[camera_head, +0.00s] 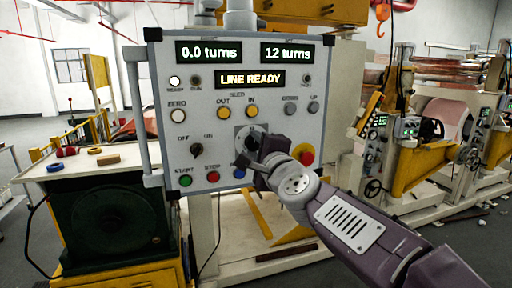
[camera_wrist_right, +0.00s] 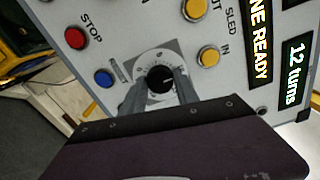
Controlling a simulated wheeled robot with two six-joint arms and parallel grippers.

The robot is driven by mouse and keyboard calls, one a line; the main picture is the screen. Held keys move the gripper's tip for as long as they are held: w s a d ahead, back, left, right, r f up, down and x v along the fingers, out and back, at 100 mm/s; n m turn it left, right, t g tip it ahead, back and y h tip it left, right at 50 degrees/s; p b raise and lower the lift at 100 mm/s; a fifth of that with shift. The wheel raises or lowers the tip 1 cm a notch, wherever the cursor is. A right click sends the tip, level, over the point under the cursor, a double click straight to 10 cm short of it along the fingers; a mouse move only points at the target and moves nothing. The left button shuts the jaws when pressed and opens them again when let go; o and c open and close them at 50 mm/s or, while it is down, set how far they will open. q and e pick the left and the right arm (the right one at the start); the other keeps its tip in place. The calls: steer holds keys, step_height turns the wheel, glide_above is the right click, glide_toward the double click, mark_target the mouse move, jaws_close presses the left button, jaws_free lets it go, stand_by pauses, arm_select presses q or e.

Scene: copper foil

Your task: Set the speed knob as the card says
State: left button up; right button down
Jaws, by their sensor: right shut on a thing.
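The speed knob (camera_head: 250,141) is a black round knob on a pale square dial plate, low on the grey control panel (camera_head: 217,118). In the right wrist view the knob (camera_wrist_right: 160,79) sits between the two fingers, with dial marks around it. My right gripper (camera_head: 255,156) is shut on it; in the wrist view its fingertips (camera_wrist_right: 158,86) flank the knob. The knob's exact setting is too small to read. I cannot make out a card. The panel displays (camera_head: 250,79) read "0.0 turns", "12 turns" and "LINE READY". My left gripper is not in view.
Close to the knob are a blue button (camera_head: 239,173), a red STOP button (camera_head: 213,176), an OFF/ON switch (camera_head: 197,151) and a red mushroom button (camera_head: 306,157). Yellow OUT and IN buttons (camera_head: 251,110) are above. Copper-coil machinery (camera_head: 445,125) stands at the right.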

steer(key=shift+r, duration=0.1)
steer(key=c, duration=1.3)
jaws_free()
steer(key=o, duration=0.4)
steer(key=shift+w, duration=0.1)
steer(key=v, duration=0.9)
steer(key=shift+b, duration=0.35)
steer(key=shift+a, duration=0.1)
